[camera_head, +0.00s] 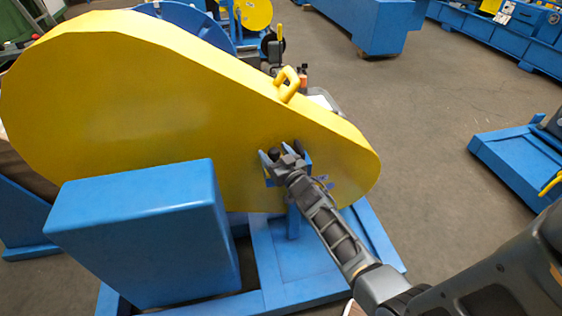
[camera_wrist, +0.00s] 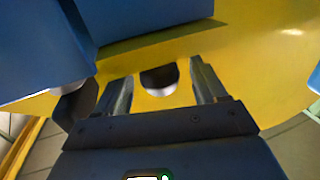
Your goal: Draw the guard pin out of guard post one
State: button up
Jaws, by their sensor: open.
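The yellow chain guard (camera_head: 130,100) fills the left and middle of the head view and also shows in the wrist view (camera_wrist: 260,55). A blue guard post (camera_head: 293,222) stands at its near face, below my gripper (camera_head: 282,156). A dark rounded knob (camera_wrist: 159,78), which looks like the guard pin's head, shows between the two open fingers of my gripper (camera_wrist: 163,82) in the wrist view. I see a gap on both sides of it. In the head view my gripper and wrist hide most of the post's top, and the pin's shaft is hidden.
A large blue box-shaped housing (camera_head: 140,235) stands left of my arm, close to the guard. A blue base frame (camera_head: 310,265) lies below. A yellow handle (camera_head: 289,83) rises from the guard's top edge.

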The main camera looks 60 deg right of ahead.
jog(key=shift+w+d, duration=0.25)
jog(key=shift+w, duration=0.2)
jog(key=c, duration=1.1)
jog(key=shift+r+p, duration=5.55)
jog(key=shift+p, duration=0.1)
jog(key=shift+c, duration=0.2)
